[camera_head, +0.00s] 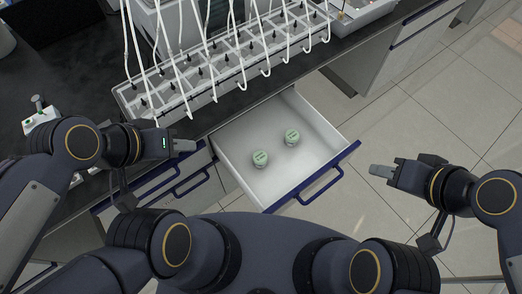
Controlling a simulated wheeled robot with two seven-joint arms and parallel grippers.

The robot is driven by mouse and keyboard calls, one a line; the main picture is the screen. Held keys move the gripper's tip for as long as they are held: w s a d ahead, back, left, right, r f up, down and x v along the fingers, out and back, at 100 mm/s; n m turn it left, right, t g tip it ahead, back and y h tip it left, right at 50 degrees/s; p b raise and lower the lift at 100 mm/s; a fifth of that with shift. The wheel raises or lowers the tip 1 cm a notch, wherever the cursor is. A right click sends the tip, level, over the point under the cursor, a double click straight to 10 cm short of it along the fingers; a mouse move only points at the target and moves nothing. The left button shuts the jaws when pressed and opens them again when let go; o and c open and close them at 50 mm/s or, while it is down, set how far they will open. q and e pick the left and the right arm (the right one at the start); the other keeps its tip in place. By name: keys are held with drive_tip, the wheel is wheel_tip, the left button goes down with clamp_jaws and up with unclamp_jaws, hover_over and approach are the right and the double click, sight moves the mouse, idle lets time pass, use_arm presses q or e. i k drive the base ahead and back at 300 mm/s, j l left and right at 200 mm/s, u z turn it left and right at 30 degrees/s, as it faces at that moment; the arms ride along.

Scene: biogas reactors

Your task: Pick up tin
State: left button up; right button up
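Two small round tins with pale green lids stand in an open white drawer (308,165). One tin (260,158) is nearer the drawer's left side. The other tin (292,137) is further back and to the right. My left gripper (186,146) is left of the drawer, near the counter's front edge, apart from both tins. My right gripper (379,171) is right of the drawer, over the floor, and holds nothing that I can see. The finger gap of each gripper is too small to make out.
A white reactor rack (240,62) with several hoses stands on the black counter (85,75) behind the drawer. The drawer's blue front edge and handle (320,187) stick out towards me. A small white device (40,116) is at the left. Tiled floor (440,110) is clear at right.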

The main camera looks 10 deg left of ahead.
sight(260, 158)
drive_tip(key=i+l+u, duration=0.1)
drive_tip(key=l, duration=0.35)
drive_tip(key=i+l+u, duration=0.15)
drive_tip(key=l, duration=0.3)
drive_tip(key=l+u, duration=0.1)
drive_tip(key=l, duration=0.35)
drive_tip(key=u, duration=2.2)
